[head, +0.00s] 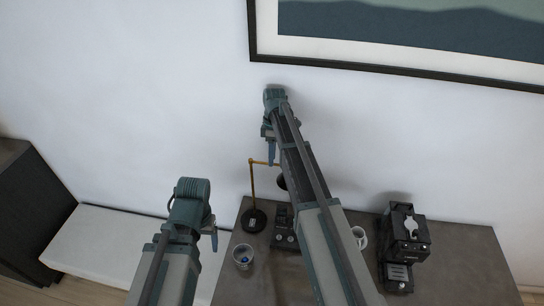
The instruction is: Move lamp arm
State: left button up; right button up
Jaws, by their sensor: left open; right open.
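The desk lamp has a round black base (254,220) on the grey vanity top (450,248). Its thin brass upright (252,185) rises to a joint, and a short brass arm (260,162) runs right from there. Part of a dark lamp head (281,183) shows beside my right arm, which hides the rest. My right gripper (270,150) is open, close to the brass arm's right end; I cannot tell whether they touch. My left gripper (214,236) is open and empty, left of the lamp and apart from it.
A cup (243,257) stands in front of the lamp base. A dark appliance (284,228) and a white mug (359,237) flank my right arm. A black coffee machine (404,240) stands further right. A framed picture (400,65) hangs above. A white bench (110,240) lies left.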

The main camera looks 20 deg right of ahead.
notch_tip(320, 180, up, 11)
jog(key=w+d+p, duration=0.1)
jog(key=w+p, duration=0.1)
jog(key=p, duration=0.8)
jog(key=shift+p, duration=0.35)
jog(key=s+a+f+m+b, duration=0.3)
jog(key=s+a+f+b, duration=0.3)
jog(key=s, duration=0.4)
jog(key=s+a+f+m+t+h+b, duration=0.1)
jog(key=s+a+f+m+b, duration=0.2)
jog(key=s+a+f+b, duration=0.2)
jog(key=s+a+f+m+h+b, duration=0.1)
jog(key=s+a+f+m+b, duration=0.2)
jog(key=s+a+f+b, duration=0.3)
jog(key=shift+s+a+f+t+b, duration=0.35)
jog(key=shift+s+f+b, duration=2.25)
jog(key=shift+s, duration=1.7)
